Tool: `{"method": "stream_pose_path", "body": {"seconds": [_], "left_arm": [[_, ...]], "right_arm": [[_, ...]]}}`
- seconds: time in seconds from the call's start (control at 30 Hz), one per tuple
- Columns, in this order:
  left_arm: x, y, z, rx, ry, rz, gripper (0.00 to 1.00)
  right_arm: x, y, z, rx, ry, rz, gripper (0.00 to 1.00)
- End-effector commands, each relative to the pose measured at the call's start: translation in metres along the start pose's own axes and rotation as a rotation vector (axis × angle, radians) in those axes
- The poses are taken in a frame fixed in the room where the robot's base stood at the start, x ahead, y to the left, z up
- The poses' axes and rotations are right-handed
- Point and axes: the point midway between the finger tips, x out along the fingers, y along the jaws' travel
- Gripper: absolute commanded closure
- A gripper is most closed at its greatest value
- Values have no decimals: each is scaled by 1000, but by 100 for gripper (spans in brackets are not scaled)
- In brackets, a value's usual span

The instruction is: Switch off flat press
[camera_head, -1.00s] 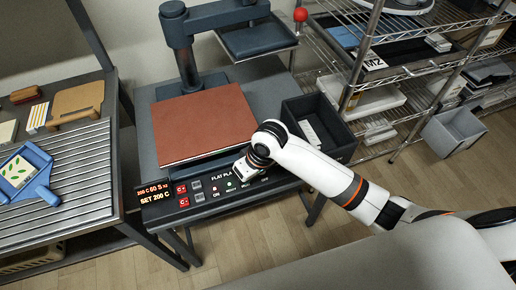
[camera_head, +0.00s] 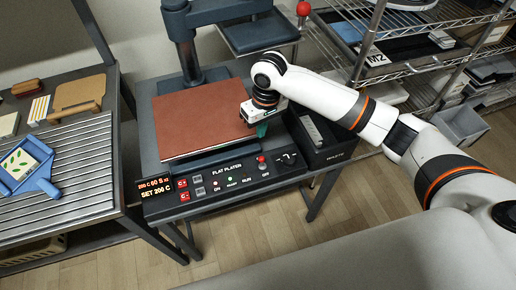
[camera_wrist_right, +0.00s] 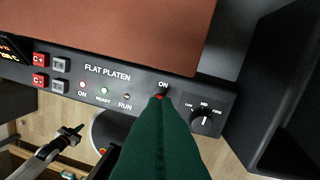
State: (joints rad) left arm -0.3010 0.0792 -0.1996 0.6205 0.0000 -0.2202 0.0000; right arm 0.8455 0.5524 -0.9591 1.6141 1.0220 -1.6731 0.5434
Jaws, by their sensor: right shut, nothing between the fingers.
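The flat press has a brown-red platen (camera_head: 205,118) and a black front control panel (camera_head: 222,182) marked FLAT PLATEN. Its red-tipped power switch (camera_head: 261,158) stands at the panel's right, with OFF printed below it. In the right wrist view an ON label shows above the switch, and the switch's red tip (camera_wrist_right: 158,97) shows just at my fingertips. My right gripper (camera_head: 262,131) is shut and empty, pointing down above the switch; contact cannot be told. The ON lamp (camera_wrist_right: 82,90) is red and the READY lamp (camera_wrist_right: 104,90) green. My left gripper (camera_wrist_right: 70,132) shows small at lower left in the wrist view.
A dial (camera_head: 287,158) sits right of the switch. A dark waste bin (camera_head: 322,140) stands right of the press. The upper press plate (camera_head: 258,32) is swung aside at the back. A ribbed table (camera_head: 70,172) is at left and wire shelves (camera_head: 400,60) at right.

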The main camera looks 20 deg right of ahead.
Motion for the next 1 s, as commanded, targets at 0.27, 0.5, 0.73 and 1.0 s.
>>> {"method": "stream_pose_path", "body": {"seconds": [0.27,0.5,0.73,1.0], "left_arm": [[0,0,1,0,-2,-1,100],[1,0,2,0,-2,0,100],[2,0,1,0,-2,0,100],[2,0,1,0,-2,0,100]], "right_arm": [[25,0,0,0,1,0,100],[69,0,0,0,1,0,100],[96,0,0,-1,0,0,100],[101,0,0,-2,-2,0,100]]}}
